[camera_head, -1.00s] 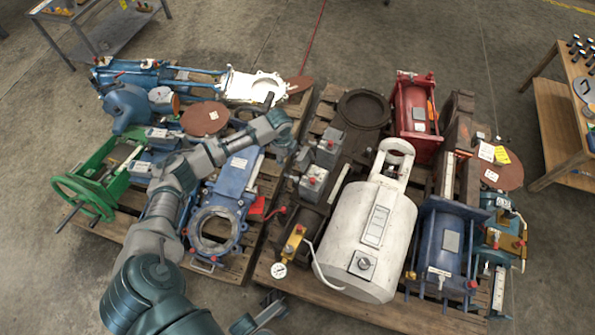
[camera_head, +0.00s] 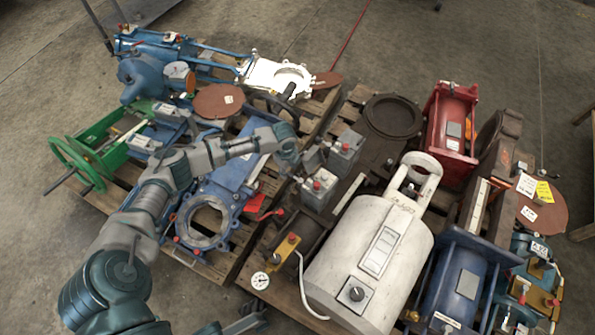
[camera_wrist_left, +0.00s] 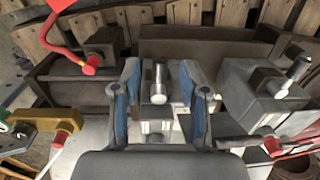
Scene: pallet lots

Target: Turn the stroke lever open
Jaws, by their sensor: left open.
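My left gripper (camera_head: 294,160) reaches in from the left, over the near edge of the right pallet's small grey boxes. In the wrist view this gripper (camera_wrist_left: 160,72) is open, with one blue-padded finger on each side of a short upright metal lever (camera_wrist_left: 158,84). The lever stands on a grey box between the fingers; I see gaps on both sides, but cannot tell the depth. A similar grey box (camera_wrist_left: 262,92) with its own metal lever stands to the right. Part of what seems to be my right gripper (camera_head: 250,312) shows at the bottom edge, its jaws unclear.
A white tank (camera_head: 375,245) stands close to the right of the boxes. A red-handled lever (camera_head: 270,213) and a yellow valve block with a gauge (camera_head: 260,280) are nearer. A blue gate valve (camera_head: 230,185) lies on the left pallet under my arm.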

